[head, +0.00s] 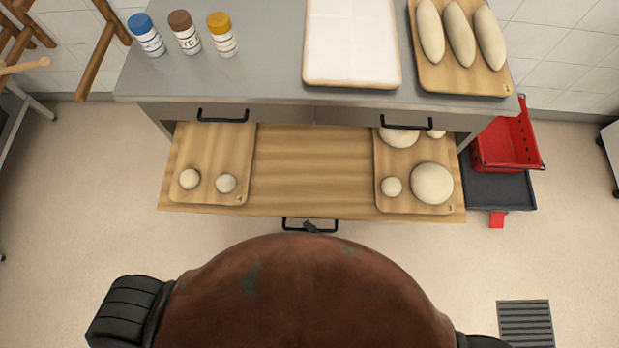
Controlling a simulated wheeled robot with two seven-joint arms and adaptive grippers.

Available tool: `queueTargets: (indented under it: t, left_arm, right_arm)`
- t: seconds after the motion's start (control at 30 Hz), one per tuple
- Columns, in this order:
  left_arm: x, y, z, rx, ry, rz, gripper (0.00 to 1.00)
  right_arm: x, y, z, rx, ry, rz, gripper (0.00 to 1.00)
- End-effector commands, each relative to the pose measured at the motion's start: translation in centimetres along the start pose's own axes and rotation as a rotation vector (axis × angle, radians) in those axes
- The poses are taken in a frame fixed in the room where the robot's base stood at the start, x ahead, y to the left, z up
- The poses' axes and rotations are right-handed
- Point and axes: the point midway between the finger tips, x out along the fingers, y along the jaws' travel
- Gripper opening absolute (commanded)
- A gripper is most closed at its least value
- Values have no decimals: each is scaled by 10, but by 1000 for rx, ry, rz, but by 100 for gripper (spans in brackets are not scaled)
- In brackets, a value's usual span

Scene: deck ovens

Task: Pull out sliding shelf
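The wooden sliding shelf (310,172) is out from under the grey counter, toward me. Its black bar handle (290,222) is at the middle of the front edge. A small dark grey part of my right gripper (311,227) shows at the handle, overlapping it in the picture. The rest of this gripper is hidden behind my brown body, so I cannot tell whether its fingers are closed on the bar. My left gripper is not in view. The shelf bears a left board (212,150) with two small dough balls and a right board (385,205) with several dough balls.
The counter (262,75) has two closed drawers with black handles (222,116) (406,123). On top are three shakers (184,32), a white-covered board (352,40) and a board of loaves (459,35). A red basket (507,140) stands right.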

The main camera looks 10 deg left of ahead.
Motion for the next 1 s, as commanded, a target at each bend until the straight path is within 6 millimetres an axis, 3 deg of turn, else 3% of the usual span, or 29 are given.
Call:
queueTargets:
  t: [0.13, 0.47, 0.57, 1.0]
  left_arm:
    - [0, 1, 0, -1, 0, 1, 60]
    - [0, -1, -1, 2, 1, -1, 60]
    - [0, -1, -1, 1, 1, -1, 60]
    - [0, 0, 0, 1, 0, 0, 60]
  right_arm:
    - [1, 0, -1, 0, 2, 1, 26]
    - [-3, 0, -2, 1, 1, 1, 26]
    - [-14, -1, -2, 1, 1, -1, 26]
    - [-99, 0, -2, 0, 2, 0, 26]
